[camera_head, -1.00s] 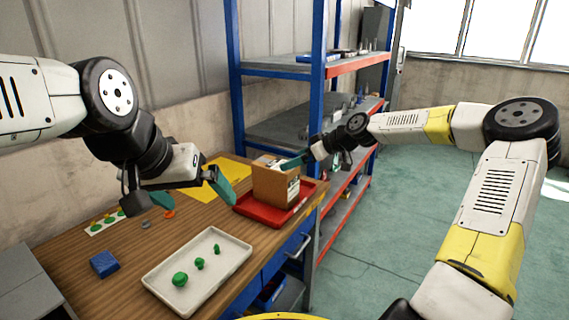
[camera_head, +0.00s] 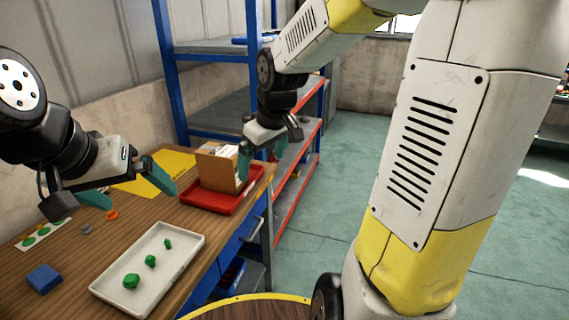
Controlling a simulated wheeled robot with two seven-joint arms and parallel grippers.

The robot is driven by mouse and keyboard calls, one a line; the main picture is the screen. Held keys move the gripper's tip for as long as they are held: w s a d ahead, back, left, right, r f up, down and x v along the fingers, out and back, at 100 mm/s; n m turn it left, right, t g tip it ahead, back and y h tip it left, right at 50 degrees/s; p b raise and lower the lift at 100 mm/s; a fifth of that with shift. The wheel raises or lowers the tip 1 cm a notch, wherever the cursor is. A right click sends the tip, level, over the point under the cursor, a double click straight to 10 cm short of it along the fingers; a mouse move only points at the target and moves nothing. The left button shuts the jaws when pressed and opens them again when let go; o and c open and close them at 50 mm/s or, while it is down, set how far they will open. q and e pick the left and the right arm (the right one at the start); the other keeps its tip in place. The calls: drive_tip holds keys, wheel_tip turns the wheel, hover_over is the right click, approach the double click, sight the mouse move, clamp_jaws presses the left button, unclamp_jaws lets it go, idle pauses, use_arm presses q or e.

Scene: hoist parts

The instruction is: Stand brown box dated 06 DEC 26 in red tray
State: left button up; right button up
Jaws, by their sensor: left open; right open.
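The brown box (camera_head: 214,172) stands in the red tray (camera_head: 206,201) at the far right end of the wooden table. It looks slightly tilted, with pale contents at its open top; no date can be read on it. My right gripper (camera_head: 262,163) is open at the right side of the box, its fingers pointing down; I cannot tell whether one touches it. My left gripper (camera_head: 135,190) is open and empty above the table, left of the red tray.
A white tray (camera_head: 107,287) with several green pieces lies at the front. A blue block (camera_head: 43,278), an orange piece (camera_head: 111,215) and a card with green dots (camera_head: 38,236) lie to the left. A yellow sheet (camera_head: 150,183) lies behind. Blue-posted shelves (camera_head: 170,80) stand beyond.

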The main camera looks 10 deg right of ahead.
drive_tip(key=s+d+r+m+t, duration=0.1)
drive_tip(key=s+d+r+m, duration=0.1)
drive_tip(key=s, duration=0.6)
drive_tip(key=s+d+r+m+t, duration=0.1)
drive_tip(key=s+d+r+m, duration=0.1)
drive_tip(key=s+r+m, duration=0.2)
drive_tip(key=shift+s+y, duration=0.4)
drive_tip(key=shift+s, duration=1.45)
